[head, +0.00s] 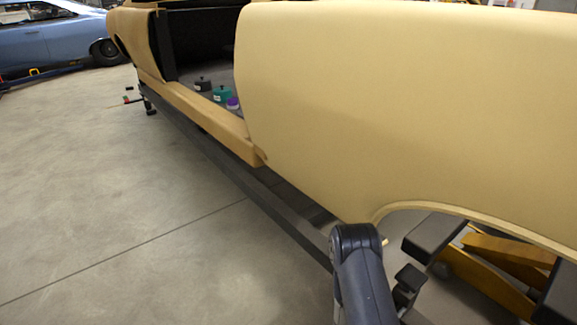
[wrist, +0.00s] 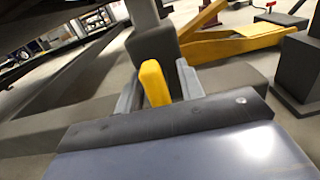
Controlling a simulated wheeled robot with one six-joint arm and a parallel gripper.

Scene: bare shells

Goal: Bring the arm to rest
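My arm (head: 362,275) rises at the bottom right of the head view, beside the car body and close to the rear wheel arch. In the wrist view my gripper (wrist: 158,82) shows two grey fingers with an upright yellow piece (wrist: 154,84) between them. The lower end of the yellow piece is hidden behind the gripper body. In the head view the fingers cannot be made out clearly.
A tan car shell (head: 350,100) fills the right. Three small containers, black (head: 202,84), teal (head: 220,95) and purple-topped (head: 233,103), stand in its door opening. Yellow lift arms (head: 490,275) and dark blocks are near my arm. Bare concrete floor (head: 110,190) lies left.

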